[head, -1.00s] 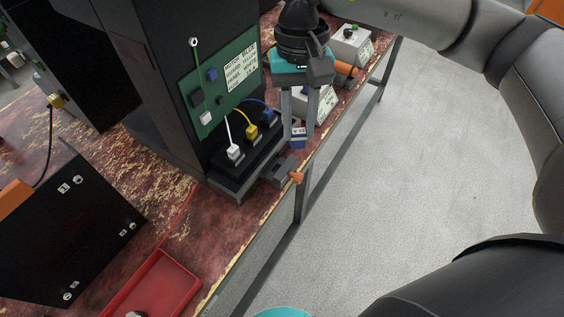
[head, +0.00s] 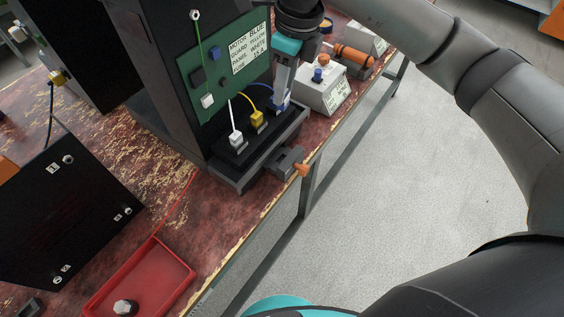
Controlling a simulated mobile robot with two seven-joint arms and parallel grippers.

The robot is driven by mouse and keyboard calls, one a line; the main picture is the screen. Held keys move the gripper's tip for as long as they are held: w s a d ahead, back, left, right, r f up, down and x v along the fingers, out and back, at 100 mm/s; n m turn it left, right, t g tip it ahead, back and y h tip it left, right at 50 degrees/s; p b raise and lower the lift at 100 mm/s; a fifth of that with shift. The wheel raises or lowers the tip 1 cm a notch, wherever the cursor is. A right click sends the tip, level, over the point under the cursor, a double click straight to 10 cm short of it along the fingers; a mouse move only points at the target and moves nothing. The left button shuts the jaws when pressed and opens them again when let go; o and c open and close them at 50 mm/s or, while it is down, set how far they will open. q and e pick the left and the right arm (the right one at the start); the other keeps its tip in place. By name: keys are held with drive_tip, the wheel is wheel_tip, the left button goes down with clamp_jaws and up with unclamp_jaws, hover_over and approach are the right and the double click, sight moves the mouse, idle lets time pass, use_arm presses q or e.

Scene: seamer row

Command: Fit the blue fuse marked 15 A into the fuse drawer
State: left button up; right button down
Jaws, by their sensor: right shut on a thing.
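My right gripper (head: 281,98) points down at the far right end of the black socket block (head: 227,172), seen nearly edge-on. It is shut on a small blue piece with white marks (head: 283,104), which looks like the blue fuse; its 15 A mark is not readable now. The fingers hide most of it and the blue lead's end, so I cannot tell if it touches the block. White (head: 236,138) and yellow (head: 257,118) plugs sit in the block. A grey part with an orange knob (head: 288,160), possibly the fuse drawer, is at the bench edge. My left gripper is not in view.
A green board (head: 221,75) with a label is on the dark cabinet behind. A grey box with a blue button (head: 322,92) stands to the right. A red tray (head: 150,284) and a black panel (head: 62,215) are at the left.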

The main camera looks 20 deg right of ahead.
drive_tip(key=shift+w+f+m, duration=0.25)
drive_tip(key=shift+m, duration=0.65)
drive_tip(key=shift+f, duration=0.35)
drive_tip(key=b, duration=0.3)
hover_over(280, 161)
drive_tip(key=f, duration=1.3)
drive_tip(key=shift+s+d+f, duration=0.3)
drive_tip(key=shift+s+f, duration=0.05)
drive_tip(key=shift+f, duration=0.95)
wheel_tip(280, 161, down, 4)
drive_tip(key=shift+r+b, duration=0.2)
drive_tip(key=shift+b, duration=0.15)
drive_tip(key=shift+f, duration=0.25)
drive_tip(key=c, duration=0.6)
unclamp_jaws()
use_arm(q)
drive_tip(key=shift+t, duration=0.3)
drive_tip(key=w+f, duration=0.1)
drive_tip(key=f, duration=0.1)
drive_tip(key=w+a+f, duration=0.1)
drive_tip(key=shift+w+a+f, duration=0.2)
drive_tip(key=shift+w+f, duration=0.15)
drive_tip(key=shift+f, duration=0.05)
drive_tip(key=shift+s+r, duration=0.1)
use_arm(e)
drive_tip(key=shift+r, duration=0.25)
